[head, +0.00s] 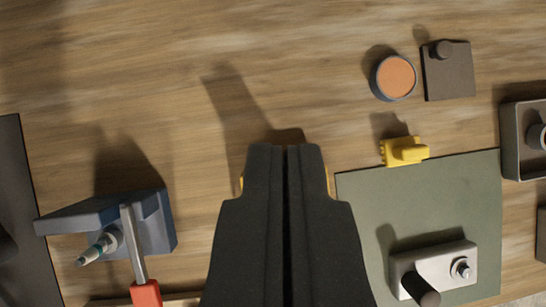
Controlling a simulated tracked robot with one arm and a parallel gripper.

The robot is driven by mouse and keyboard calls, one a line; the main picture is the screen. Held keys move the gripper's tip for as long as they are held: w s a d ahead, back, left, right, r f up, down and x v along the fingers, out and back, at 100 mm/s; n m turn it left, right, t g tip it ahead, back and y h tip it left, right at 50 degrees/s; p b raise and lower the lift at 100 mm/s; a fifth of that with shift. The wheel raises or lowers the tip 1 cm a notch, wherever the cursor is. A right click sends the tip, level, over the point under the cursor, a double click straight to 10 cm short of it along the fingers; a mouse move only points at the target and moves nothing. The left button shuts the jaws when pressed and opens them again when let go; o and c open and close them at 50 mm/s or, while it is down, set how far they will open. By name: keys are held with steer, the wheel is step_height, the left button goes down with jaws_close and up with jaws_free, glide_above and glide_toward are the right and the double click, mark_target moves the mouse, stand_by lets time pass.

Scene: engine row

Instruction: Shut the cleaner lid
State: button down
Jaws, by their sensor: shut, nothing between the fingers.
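No part is clearly marked as the cleaner or its lid. A blue-grey box-like device (156,222) stands at the lower left, with a flat plate (75,216) reaching out to its left; I cannot tell if this is a lid. A metal rod with a red end (146,293) crosses its front, and a pale plug-like piece (98,247) sticks out beside it. My gripper (286,148) is at the centre, right of this device and apart from it. Its fingers are shut and empty. Something yellow, mostly hidden, shows at both sides of the fingers.
On the right are a green mat (365,200) with a light metal block (440,272), a yellow piece (404,151), an orange-topped round tin (394,78) and a dark knobbed plate (448,72). A grey tray (510,140) is cut off at the right edge. The upper-left wood is clear.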

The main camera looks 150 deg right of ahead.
step_height(320, 180, down, 22)
steer(key=g+p, duration=0.3)
steer(key=p, duration=0.4)
steer(key=shift+w+d+r+n+g, duration=0.2)
steer(key=shift+w+d+n+g, duration=0.1)
steer(key=shift+w, duration=0.15)
